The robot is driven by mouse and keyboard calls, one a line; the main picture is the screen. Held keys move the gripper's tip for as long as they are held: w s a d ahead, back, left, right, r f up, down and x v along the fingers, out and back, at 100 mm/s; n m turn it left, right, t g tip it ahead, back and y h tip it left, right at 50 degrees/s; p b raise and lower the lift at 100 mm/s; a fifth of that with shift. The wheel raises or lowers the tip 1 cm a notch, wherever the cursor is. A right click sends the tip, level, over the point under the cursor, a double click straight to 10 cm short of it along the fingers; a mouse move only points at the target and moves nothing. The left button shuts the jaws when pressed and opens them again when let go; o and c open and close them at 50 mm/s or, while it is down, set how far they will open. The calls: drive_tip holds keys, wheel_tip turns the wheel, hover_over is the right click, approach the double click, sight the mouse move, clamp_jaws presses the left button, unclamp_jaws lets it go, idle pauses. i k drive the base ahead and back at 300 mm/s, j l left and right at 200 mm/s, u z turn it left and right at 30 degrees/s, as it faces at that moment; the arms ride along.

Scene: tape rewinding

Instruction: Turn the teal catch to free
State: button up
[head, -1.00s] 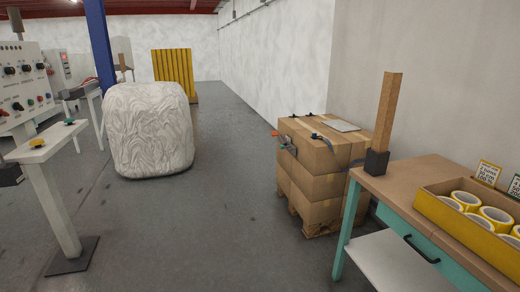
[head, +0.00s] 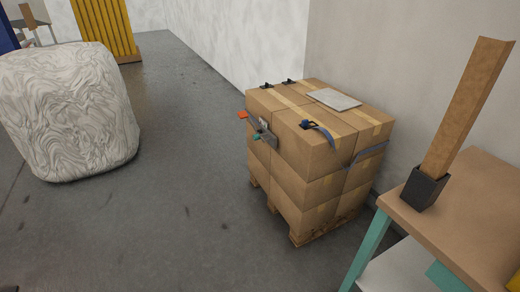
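A small teal catch (head: 257,137) shows on a grey strap device (head: 266,132) at the upper left edge of a stack of cardboard boxes (head: 318,190). An orange tab (head: 243,115) sticks out at the device's left end. The catch is too small to tell how it is turned. A grey-blue strap (head: 369,152) runs round the boxes, and a loose-looking strap piece (head: 319,130) lies over the top front edge. My gripper is not in view.
The boxes stand on a wooden pallet (head: 299,240). A workbench (head: 462,215) with an upright cardboard post (head: 466,110) in a black holder is close on the right. A white wrapped bale (head: 70,110) stands at left. The grey floor between is clear.

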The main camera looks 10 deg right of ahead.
sight(256, 138)
drive_tip(key=i, duration=0.7)
drive_tip(key=i+j+u, duration=0.1)
drive_tip(key=i+j, duration=0.2)
drive_tip(key=i, duration=0.2)
drive_tip(key=i+j+u, duration=0.1)
drive_tip(key=i+j, duration=0.2)
drive_tip(key=i, duration=0.2)
drive_tip(key=i+j, duration=0.25)
drive_tip(key=i, duration=0.3)
drive_tip(key=i+j+u, duration=0.15)
drive_tip(key=i, duration=0.35)
drive_tip(key=j, duration=0.1)
